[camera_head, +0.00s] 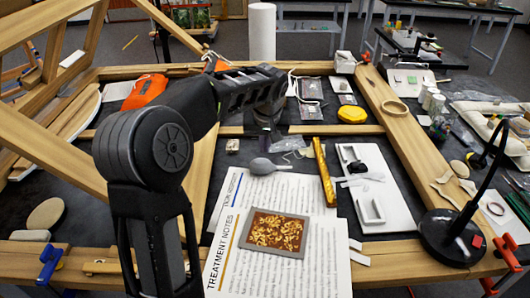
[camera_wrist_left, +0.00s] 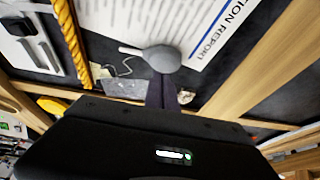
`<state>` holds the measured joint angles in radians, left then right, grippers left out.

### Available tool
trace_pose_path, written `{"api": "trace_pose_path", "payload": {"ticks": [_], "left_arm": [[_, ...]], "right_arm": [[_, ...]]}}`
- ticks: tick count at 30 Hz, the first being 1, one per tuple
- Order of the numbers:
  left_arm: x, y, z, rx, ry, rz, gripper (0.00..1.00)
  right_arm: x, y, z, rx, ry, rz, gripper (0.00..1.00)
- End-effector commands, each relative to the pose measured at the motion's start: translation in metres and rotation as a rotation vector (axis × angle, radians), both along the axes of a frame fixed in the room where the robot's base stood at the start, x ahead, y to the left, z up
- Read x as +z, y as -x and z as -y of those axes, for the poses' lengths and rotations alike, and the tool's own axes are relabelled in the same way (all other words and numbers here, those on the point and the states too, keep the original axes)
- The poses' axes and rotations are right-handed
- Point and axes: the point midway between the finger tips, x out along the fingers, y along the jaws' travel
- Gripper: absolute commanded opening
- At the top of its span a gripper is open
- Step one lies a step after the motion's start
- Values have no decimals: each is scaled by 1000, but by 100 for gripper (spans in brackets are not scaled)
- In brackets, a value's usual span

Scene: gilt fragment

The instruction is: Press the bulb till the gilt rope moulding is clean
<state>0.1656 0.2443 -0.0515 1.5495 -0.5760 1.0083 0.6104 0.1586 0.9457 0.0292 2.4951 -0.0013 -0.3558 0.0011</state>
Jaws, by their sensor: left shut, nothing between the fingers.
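The gilt rope moulding (camera_head: 323,172) is a twisted golden bar lying between the printed sheets and a white board. It also shows at the upper left of the left wrist view (camera_wrist_left: 72,40). The grey bulb (camera_head: 262,166), with a pale nozzle, lies at the top edge of the sheets, left of the moulding. In the left wrist view the bulb (camera_wrist_left: 162,58) is just beyond my fingertips. My left gripper (camera_head: 265,146) points down behind the bulb, shut and empty. I cannot tell whether its fingertips (camera_wrist_left: 162,82) touch the bulb. My right gripper is out of view.
A framed gilt fragment (camera_head: 273,233) lies on the treatment notes (camera_head: 232,262). The white board (camera_head: 390,205) with small white parts is right of the moulding. A black lamp (camera_head: 452,236) stands at the right. Wooden beams (camera_head: 405,130) frame the dark work surface.

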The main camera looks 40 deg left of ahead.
Motion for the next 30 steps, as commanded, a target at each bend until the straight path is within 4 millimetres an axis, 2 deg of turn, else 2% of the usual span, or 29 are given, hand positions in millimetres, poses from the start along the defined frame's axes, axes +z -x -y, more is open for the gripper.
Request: {"api": "trace_pose_path", "payload": {"ticks": [6,12,30], "left_arm": [[43,12,10,0,-2,2,0],[66,18,16,-1,-2,1,0],[71,20,17,1,-2,-1,0]], "right_arm": [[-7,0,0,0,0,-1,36],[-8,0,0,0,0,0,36],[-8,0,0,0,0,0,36]]}}
